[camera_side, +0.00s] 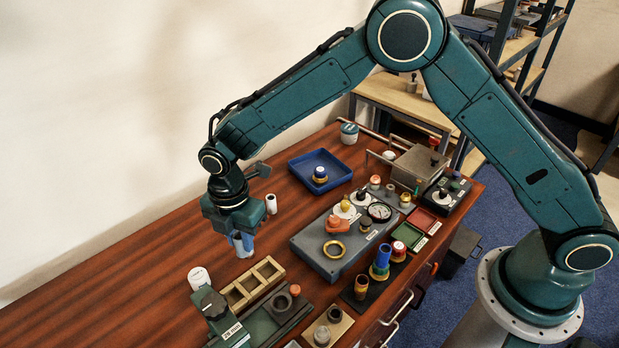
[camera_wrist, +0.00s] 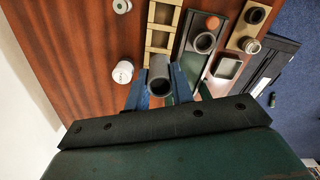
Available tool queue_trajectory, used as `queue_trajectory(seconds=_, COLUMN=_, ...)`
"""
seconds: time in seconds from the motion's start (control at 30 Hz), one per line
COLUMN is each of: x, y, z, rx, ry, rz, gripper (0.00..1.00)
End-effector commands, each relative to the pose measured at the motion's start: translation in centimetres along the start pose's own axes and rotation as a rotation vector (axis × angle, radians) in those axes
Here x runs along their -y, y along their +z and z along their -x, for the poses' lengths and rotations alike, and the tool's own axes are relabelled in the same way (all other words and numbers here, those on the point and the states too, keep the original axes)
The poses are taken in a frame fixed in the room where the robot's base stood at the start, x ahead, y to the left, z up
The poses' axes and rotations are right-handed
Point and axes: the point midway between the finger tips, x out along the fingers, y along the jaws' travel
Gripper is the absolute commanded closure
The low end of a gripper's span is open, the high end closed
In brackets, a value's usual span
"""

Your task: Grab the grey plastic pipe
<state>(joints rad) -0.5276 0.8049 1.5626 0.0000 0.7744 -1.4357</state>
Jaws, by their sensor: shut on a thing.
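The grey plastic pipe (camera_wrist: 160,72) is a short hollow tube, seen nearly end-on between the blue fingers of my gripper (camera_wrist: 160,84) in the wrist view. The fingers are shut on it from both sides. In the side view, my gripper (camera_side: 241,243) points down above the wooden table, left of the grey panel. There the pipe is mostly hidden by the fingers and hard to make out.
A wooden three-slot rack (camera_side: 252,284) stands in front of my gripper. White cylinders stand at its left (camera_side: 199,278) and behind my gripper (camera_side: 271,203). The grey panel (camera_side: 315,257) with a gauge is to the right. A blue tray (camera_side: 303,181) lies behind. The table's left is clear.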

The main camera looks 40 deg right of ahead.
Motion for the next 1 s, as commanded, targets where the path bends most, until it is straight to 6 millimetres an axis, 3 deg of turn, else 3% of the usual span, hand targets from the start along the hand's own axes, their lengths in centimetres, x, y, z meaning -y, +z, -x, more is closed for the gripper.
queue_trajectory(seconds=0.2, x=-0.1, y=0.0, z=4.1, rx=-0.001, ry=0.004, rz=0.0, gripper=0.98)
queue_trajectory(seconds=0.4, x=0.0, y=0.0, z=6.0, rx=0.0, ry=0.002, rz=0.0, gripper=0.98)
queue_trajectory(seconds=1.0, x=0.0, y=0.0, z=6.6, rx=0.0, ry=0.0, rz=0.0, gripper=0.98)
